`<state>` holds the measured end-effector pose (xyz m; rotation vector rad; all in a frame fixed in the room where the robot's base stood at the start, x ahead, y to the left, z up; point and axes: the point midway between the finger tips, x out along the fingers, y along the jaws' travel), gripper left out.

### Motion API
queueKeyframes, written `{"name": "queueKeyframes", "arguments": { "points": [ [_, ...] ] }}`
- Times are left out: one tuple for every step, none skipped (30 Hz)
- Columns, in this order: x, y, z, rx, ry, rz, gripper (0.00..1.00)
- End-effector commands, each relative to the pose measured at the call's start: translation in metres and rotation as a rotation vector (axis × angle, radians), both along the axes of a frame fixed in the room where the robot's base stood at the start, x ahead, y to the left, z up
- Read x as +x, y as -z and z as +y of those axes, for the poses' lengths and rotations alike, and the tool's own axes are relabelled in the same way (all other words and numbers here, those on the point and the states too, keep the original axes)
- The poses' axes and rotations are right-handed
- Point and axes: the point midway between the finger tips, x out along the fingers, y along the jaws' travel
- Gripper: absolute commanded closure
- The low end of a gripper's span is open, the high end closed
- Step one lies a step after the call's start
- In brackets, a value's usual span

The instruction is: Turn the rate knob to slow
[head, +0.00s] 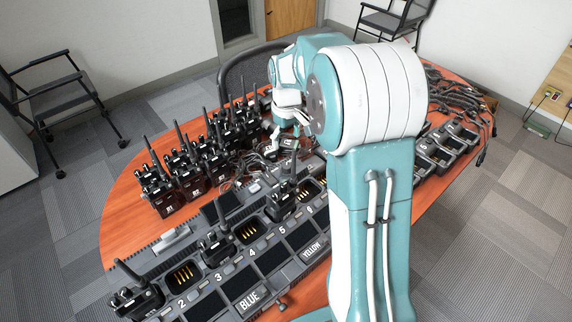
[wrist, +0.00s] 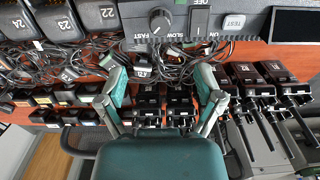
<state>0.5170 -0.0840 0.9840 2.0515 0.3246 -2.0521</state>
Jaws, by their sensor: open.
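The rate knob (wrist: 160,20) is a dark round knob at the top of the wrist view, on a grey panel (wrist: 95,22). The words FAST and SLOW are printed just below it, FAST to the left and SLOW to the right. In the head view the gripper (head: 288,140) is small beyond my arm, and I cannot make out the knob there.
An on/off switch (wrist: 198,20) and a TEST button (wrist: 233,21) are right of the knob. Cables (wrist: 75,58) and radios (wrist: 265,88) crowd the table below the panel. A charger bank (head: 210,305) stands in front in the head view. Bare table (head: 125,215) shows at left.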

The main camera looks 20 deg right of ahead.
Motion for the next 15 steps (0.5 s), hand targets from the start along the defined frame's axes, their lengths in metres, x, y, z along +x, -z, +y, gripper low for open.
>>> {"name": "queueKeyframes", "arguments": {
  "points": [
    [0.001,0.003,0.0,0.0,-0.001,0.002,0.15],
    [0.001,0.005,-0.001,0.001,-0.001,0.003,0.15],
    [0.001,0.008,0.0,0.001,-0.002,0.004,0.15],
    [0.0,0.011,0.0,0.0,-0.001,0.005,0.15],
    [0.0,0.015,0.0,0.001,-0.001,0.004,0.15],
    [0.0,0.022,0.0,0.0,-0.001,0.005,0.15],
    [0.0,0.027,0.0,0.001,-0.001,0.006,0.15],
    [0.0,0.033,0.0,0.001,-0.001,0.006,0.15],
    [0.0,0.041,0.0,0.001,-0.001,0.007,0.15],
    [0.0,0.046,0.0,0.001,-0.001,0.006,0.15],
    [0.0,0.052,0.0,0.001,-0.001,0.007,0.15],
    [0.0,0.059,0.0,0.001,-0.001,0.006,0.15],
    [0.0,0.065,0.0,0.001,-0.001,0.007,0.15],
    [0.0,0.07,0.0,0.001,0.0,0.006,0.15],
    [0.0,0.078,0.0,0.001,0.0,0.007,0.15]
  ]
}}
